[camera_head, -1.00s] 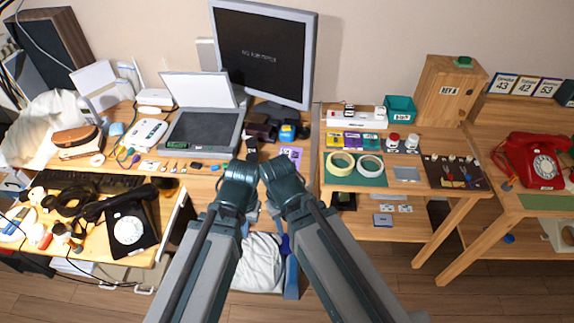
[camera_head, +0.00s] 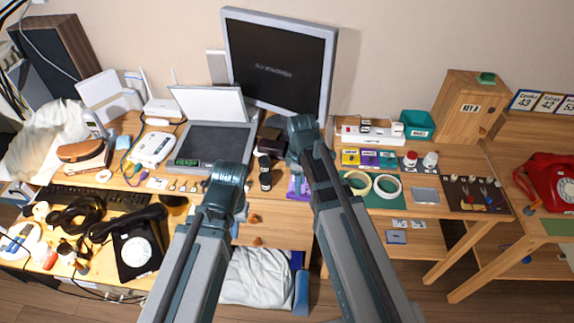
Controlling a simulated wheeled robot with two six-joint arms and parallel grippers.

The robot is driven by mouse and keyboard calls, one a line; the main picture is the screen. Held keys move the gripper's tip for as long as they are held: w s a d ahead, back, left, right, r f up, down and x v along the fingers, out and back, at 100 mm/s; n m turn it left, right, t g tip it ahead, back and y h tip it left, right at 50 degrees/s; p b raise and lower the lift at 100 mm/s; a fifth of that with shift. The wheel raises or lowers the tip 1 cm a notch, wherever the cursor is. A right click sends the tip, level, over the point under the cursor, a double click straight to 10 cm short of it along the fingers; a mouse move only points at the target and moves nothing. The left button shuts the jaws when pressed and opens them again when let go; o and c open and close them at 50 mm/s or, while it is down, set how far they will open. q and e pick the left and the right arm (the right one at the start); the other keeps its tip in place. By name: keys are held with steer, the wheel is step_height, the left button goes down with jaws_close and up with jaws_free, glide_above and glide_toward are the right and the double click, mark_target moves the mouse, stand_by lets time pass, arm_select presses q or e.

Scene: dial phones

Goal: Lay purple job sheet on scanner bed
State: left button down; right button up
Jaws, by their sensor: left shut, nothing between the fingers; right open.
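The purple job sheet (camera_head: 298,187) lies on the desk right of the scanner, partly covered by my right arm. The scanner (camera_head: 207,148) stands on the desk with its pale lid raised at the back; its dark bed is bare. My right gripper (camera_head: 297,158) reaches over the desk by the sheet and is open; its fingertips are mostly hidden by the wrist, so I cannot tell whether they touch the sheet. My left gripper (camera_head: 229,190) is shut and empty in front of the scanner, at the desk's front.
A monitor (camera_head: 280,60) stands behind the sheet. A black roller stamp or bottle (camera_head: 265,172) stands left of it. Tape rolls (camera_head: 387,188) lie on the right table. A black dial phone (camera_head: 135,245) sits at the left, a red phone (camera_head: 552,182) at the far right.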

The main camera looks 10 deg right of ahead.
arm_select(q)
steer(key=shift+w+a, duration=0.35)
steer(key=shift+w, duration=0.05)
arm_select(e)
steer(key=shift+w+d+r+n, duration=0.15)
steer(key=shift+w+n, duration=0.15)
steer(key=shift+w, duration=0.3)
steer(key=shift+w+d+f+n, duration=0.15)
steer(key=shift+w+n, duration=0.15)
steer(key=shift+w, duration=0.25)
step_height(320, 180, down, 9)
steer(key=b, duration=0.9)
steer(key=shift+r, duration=0.1)
arm_select(q)
step_height(320, 180, down, 9)
steer(key=shift+r, duration=0.1)
arm_select(e)
jaws_close()
